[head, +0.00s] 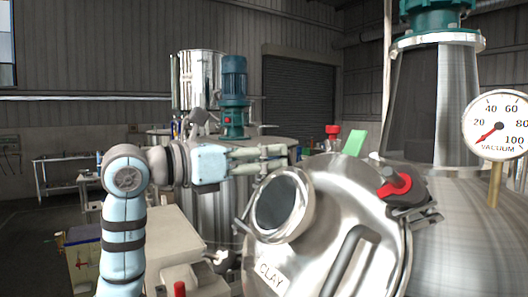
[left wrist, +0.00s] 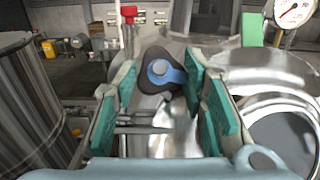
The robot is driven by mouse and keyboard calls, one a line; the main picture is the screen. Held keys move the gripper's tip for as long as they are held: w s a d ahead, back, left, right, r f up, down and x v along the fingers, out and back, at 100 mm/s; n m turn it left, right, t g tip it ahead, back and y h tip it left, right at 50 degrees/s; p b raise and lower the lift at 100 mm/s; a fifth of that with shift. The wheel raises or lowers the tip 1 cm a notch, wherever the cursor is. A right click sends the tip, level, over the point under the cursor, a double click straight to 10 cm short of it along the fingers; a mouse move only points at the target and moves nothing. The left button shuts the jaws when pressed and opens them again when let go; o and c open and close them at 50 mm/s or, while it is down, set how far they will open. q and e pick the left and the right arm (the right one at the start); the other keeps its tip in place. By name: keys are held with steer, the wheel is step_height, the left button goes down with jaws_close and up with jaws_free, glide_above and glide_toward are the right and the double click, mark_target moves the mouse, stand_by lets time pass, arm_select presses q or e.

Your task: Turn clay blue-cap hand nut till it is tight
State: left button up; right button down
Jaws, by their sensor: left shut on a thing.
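The clay tank lid (head: 335,200) is a shiny steel dome with a CLAY label (head: 271,275) and a round sight glass (head: 278,205). The blue-cap hand nut (left wrist: 160,70) shows in the left wrist view as a dark lobed knob with a blue cap and a blue arm pointing right. My left gripper (head: 286,159) reaches in from the left beyond the lid's far edge. The nut is hidden in the head view. My right gripper is in neither view.
A red-capped hand nut (head: 395,182) sits on the lid's right side, near a bent handle (head: 350,258). A vacuum gauge (head: 498,126) and a tall steel tank (head: 440,100) stand at right. A green plate (head: 354,143) and red valve (head: 333,131) rise behind the lid.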

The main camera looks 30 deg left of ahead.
arm_select(q)
steer(key=m+h+p, duration=0.1)
steer(key=m, duration=0.1)
steer(key=m+g+p, duration=0.1)
steer(key=shift+w+a+r+m+h, duration=0.1)
steer(key=shift+a+r+m+h, duration=0.05)
steer(key=shift+m+h, duration=0.25)
steer(key=shift+m+g+h+p, duration=0.6)
steer(key=shift+m+g, duration=0.1)
steer(key=shift+m, duration=0.3)
steer(key=o, duration=1.2)
steer(key=v, duration=1.1)
steer(key=shift+s+a, duration=0.25)
steer(key=shift+a, duration=0.1)
